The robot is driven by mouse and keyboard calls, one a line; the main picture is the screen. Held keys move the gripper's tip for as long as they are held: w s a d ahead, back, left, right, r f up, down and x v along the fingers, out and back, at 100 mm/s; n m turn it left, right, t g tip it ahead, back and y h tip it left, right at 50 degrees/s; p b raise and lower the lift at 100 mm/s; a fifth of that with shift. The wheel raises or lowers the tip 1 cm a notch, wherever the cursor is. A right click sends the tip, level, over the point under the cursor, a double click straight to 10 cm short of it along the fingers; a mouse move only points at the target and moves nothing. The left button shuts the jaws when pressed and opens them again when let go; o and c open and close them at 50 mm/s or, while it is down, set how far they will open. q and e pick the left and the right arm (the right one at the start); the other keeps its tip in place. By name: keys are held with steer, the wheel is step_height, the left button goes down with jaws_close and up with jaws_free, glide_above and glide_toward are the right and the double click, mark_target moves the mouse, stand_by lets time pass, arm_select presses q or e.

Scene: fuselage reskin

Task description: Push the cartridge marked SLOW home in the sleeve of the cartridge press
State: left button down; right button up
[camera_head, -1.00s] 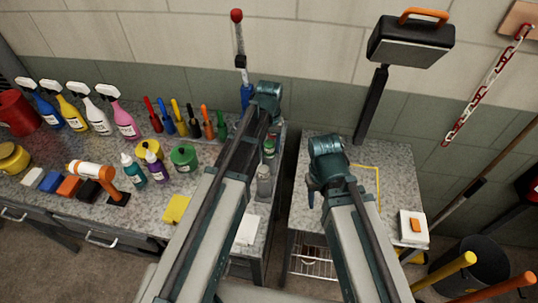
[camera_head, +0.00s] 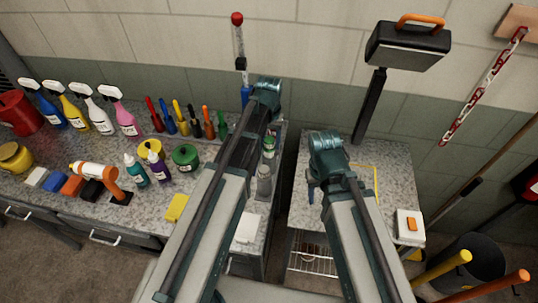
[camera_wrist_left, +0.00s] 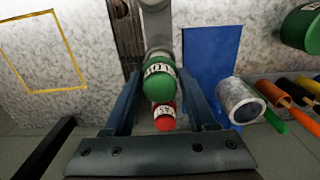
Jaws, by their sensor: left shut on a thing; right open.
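My left gripper (camera_wrist_left: 158,75) is shut on a green cartridge (camera_wrist_left: 157,84), which sits between its fingers in the left wrist view; its white label is too blurred to read surely. In the head view the green cartridge (camera_head: 269,147) shows just below my left wrist, whose jaws (camera_head: 270,124) are mostly hidden. A smaller-looking red cartridge (camera_wrist_left: 165,118) with a white label shows past the green one. The press seems to have a blue base (camera_wrist_left: 205,65) and a grey open cylinder, perhaps the sleeve (camera_wrist_left: 240,102). My right gripper (camera_head: 314,190) is open and empty above the right table.
A grey cylinder (camera_head: 263,184) stands in front of the green cartridge. A red-knobbed upright lever (camera_head: 238,45) rises at the wall. A gap separates the left bench from the right table (camera_head: 395,180).

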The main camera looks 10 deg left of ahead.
arm_select(q)
steer(key=shift+r+p, duration=3.15)
steer(key=shift+r, duration=0.15)
steer(key=shift+r+p, duration=1.45)
steer(key=shift+p, duration=0.05)
step_height(320, 180, up, 5)
steer(key=p, duration=0.5)
step_height(320, 180, down, 10)
steer(key=b, duration=1)
